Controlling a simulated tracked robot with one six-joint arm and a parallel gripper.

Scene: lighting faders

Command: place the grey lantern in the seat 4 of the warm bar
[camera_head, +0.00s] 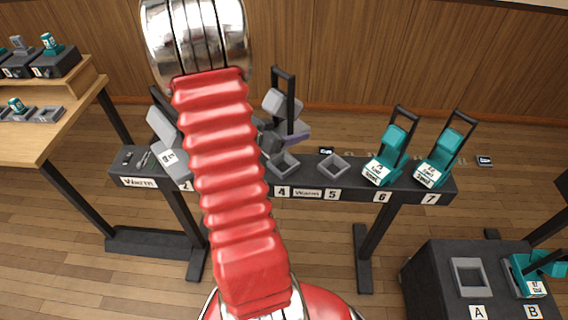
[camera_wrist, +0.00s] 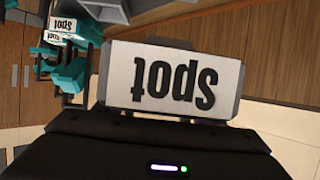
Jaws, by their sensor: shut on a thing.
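The grey lantern (camera_head: 283,104), with a tall black handle frame, is held above the warm bar (camera_head: 307,193) in the head view. It hangs tilted, just over seat 4 (camera_head: 285,167), a square grey socket, and appears apart from it. My gripper (camera_head: 270,136) is shut on the lantern and partly hidden behind my red arm. In the wrist view the lantern's pale plate (camera_wrist: 175,82) reads "spot" upside down, above the dark gripper body; the fingertips are hidden there.
Seat 5 (camera_head: 333,168) is empty beside seat 4. Teal lanterns stand in seat 6 (camera_head: 387,160) and seat 7 (camera_head: 442,156). Another grey lantern (camera_head: 164,130) stands left of my arm near label 2. A dark stand (camera_head: 440,285) with sockets A and B is at front right.

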